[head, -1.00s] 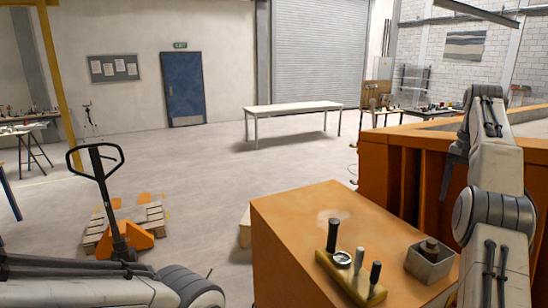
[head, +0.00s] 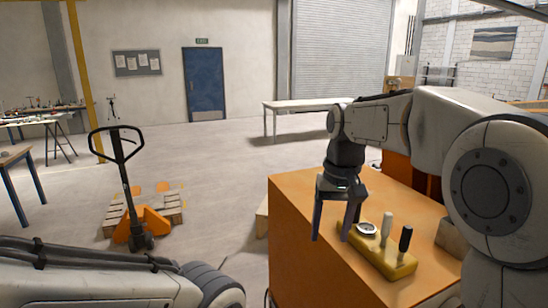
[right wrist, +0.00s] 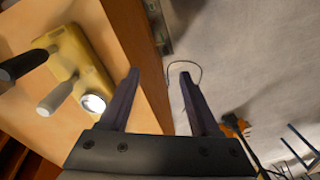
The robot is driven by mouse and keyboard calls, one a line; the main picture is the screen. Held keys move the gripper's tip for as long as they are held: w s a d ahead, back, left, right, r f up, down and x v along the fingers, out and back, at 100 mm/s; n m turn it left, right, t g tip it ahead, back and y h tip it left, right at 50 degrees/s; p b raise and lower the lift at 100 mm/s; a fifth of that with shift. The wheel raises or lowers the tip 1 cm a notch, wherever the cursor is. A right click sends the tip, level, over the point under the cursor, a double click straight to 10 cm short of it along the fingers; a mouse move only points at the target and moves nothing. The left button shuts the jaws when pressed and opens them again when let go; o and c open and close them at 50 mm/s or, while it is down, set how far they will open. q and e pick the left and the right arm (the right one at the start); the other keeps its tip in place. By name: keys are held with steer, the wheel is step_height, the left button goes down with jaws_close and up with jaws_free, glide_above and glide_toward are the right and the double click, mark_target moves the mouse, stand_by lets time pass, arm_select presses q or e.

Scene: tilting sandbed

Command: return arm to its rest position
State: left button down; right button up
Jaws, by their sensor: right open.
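My right gripper (head: 332,238) is open and empty, its fingers pointing down in front of the orange cabinet's (head: 310,275) left part. In the right wrist view its jaws (right wrist: 159,75) are spread, with the cabinet's edge and bare floor beyond them. A yellow control block (head: 397,266) sits on the cabinet top, to the right of the fingers. It carries a round gauge (head: 366,229), a pale lever (head: 386,229) and a black lever (head: 406,238).
A grey metal box (head: 452,238) on the cabinet is partly hidden by my right arm. A pallet jack (head: 130,200) stands on a wooden pallet's near side at left. A long white table (head: 300,106) stands farther back. The floor between is clear.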

steer(key=s+a+f+n+b, duration=0.3)
steer(key=s+f, duration=0.7)
steer(key=s, duration=0.3)
steer(key=s+a+f+n+b, duration=0.4)
steer(key=s+f, duration=0.6)
steer(key=s, duration=0.2)
steer(key=shift+s+n, duration=0.3)
steer(key=shift+s, duration=0.1)
steer(key=shift+f, duration=0.1)
